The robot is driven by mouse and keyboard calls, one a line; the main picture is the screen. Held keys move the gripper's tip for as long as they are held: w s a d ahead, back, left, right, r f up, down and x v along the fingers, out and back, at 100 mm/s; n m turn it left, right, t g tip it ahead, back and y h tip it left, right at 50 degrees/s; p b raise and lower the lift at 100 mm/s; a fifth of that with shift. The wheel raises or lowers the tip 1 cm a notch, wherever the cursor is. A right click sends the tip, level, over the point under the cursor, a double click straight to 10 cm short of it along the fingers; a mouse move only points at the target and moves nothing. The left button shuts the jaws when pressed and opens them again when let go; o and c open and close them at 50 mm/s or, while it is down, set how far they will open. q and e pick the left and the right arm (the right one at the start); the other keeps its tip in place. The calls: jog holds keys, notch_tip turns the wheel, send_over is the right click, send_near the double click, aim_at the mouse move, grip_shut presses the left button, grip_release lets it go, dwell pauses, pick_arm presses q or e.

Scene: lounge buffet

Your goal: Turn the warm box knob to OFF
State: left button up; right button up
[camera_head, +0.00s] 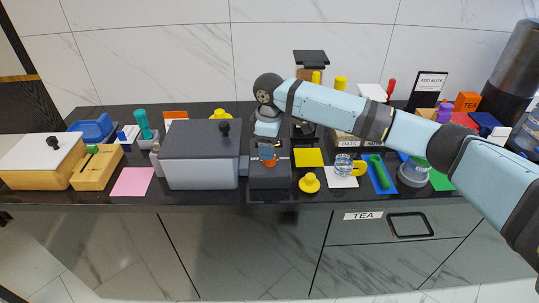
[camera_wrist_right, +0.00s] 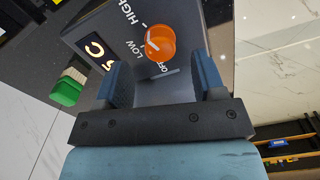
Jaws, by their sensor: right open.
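The warm box (camera_head: 200,170) is a dark grey lidded box on the black counter. Its control panel (camera_head: 270,180) is at its right end and bears an orange round knob (camera_head: 268,162). In the wrist view the knob (camera_wrist_right: 161,42) has a white mark on its left side. The words HIGH, LOW and OFF stand around it; I cannot tell exactly which the mark points at. My right gripper (camera_wrist_right: 163,77) is open and empty, its fingers apart just short of the knob, over the panel. In the head view the right gripper (camera_head: 267,151) hides part of the panel. My left gripper is not in view.
A yellow knobbed object (camera_head: 309,183) and a yellow mat (camera_head: 308,157) lie right of the panel. A glass cup (camera_head: 343,164) stands farther right. A pink mat (camera_head: 132,182) lies left of the box. A lit display (camera_wrist_right: 96,50) is beside the knob labels.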

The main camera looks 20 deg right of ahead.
jog(key=shift+f, duration=1.85)
jog(key=c, duration=0.9)
